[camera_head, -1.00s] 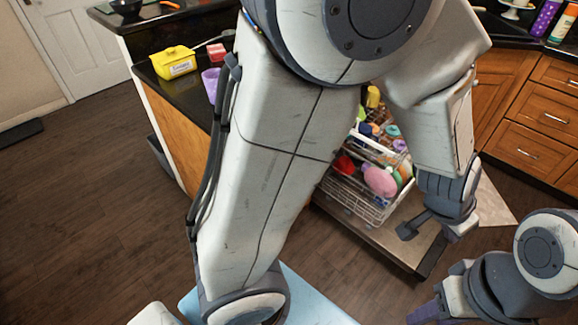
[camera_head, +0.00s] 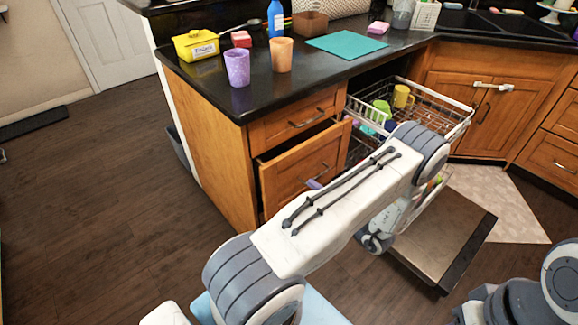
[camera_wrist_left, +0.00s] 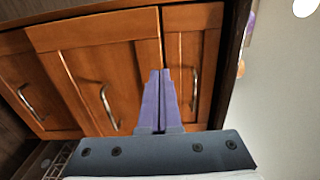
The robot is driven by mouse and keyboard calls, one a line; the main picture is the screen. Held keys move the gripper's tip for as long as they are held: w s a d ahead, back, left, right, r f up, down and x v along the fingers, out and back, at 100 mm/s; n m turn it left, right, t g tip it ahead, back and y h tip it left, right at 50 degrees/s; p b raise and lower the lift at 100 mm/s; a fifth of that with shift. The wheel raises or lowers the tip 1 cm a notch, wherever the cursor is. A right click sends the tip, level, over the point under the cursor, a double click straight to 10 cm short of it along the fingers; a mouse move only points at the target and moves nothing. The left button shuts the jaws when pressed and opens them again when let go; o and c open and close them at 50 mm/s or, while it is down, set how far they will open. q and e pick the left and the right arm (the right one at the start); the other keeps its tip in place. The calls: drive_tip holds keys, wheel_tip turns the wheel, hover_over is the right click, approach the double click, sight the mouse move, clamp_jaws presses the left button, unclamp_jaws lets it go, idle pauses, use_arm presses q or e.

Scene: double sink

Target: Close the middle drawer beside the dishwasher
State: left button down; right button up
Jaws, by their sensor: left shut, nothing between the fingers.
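The middle drawer (camera_head: 292,174) is pulled part way out below a closed top drawer (camera_head: 290,125), left of the open dishwasher. In the left wrist view the scene is turned sideways, and the middle drawer front (camera_wrist_left: 108,68) lies left of the top drawer front (camera_wrist_left: 195,50). My left gripper (camera_wrist_left: 160,75) is shut and empty, its purple fingers in front of the drawer fronts, near the middle drawer's upper edge. Whether they touch is unclear. In the head view only a bit of purple fingertip (camera_head: 313,184) shows by the drawer front; my forearm hides the rest.
The dishwasher door (camera_head: 450,232) is down and its rack (camera_head: 430,100) is out, right of the drawer. Purple (camera_head: 237,68) and orange (camera_head: 281,55) cups, a yellow tub (camera_head: 196,46) and a teal mat (camera_head: 347,44) lie on the counter.

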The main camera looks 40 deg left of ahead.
sight(283, 159)
use_arm(q)
drive_tip(key=a, duration=0.8)
drive_tip(key=w+a, duration=0.1)
drive_tip(key=a, duration=0.3)
drive_tip(key=shift+a, duration=0.1)
